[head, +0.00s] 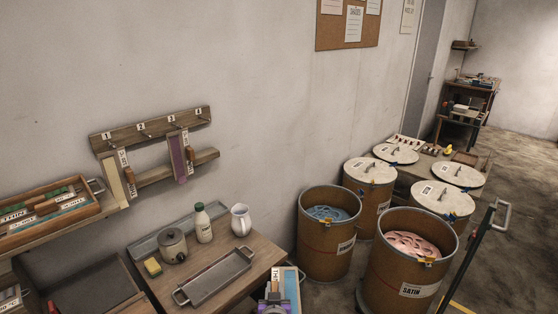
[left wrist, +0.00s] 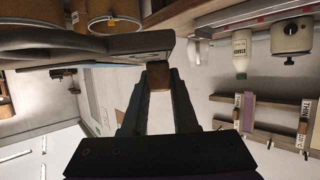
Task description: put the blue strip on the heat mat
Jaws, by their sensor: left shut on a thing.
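The blue strip (head: 291,288) is at the bottom centre of the head view, with a white label and a wooden handle. My left gripper (head: 273,294) is shut on that handle, which also shows between the fingertips (left wrist: 158,72) in the left wrist view. There the strip's board (left wrist: 100,48) appears as a grey slab, seen edge-on. The strip is in front of the table's right end, apart from the tray there. A dark flat panel (head: 92,287) lies at lower left; I cannot tell whether it is the heat mat. My right gripper is not in view.
A grey metal tray (head: 216,277), a pot (head: 172,246), a white bottle (head: 203,224) and a jug (head: 241,220) crowd the table. A wooden strip tray (head: 45,216) is at left, below the hook rack (head: 150,130). Open drums (head: 328,232) stand to the right.

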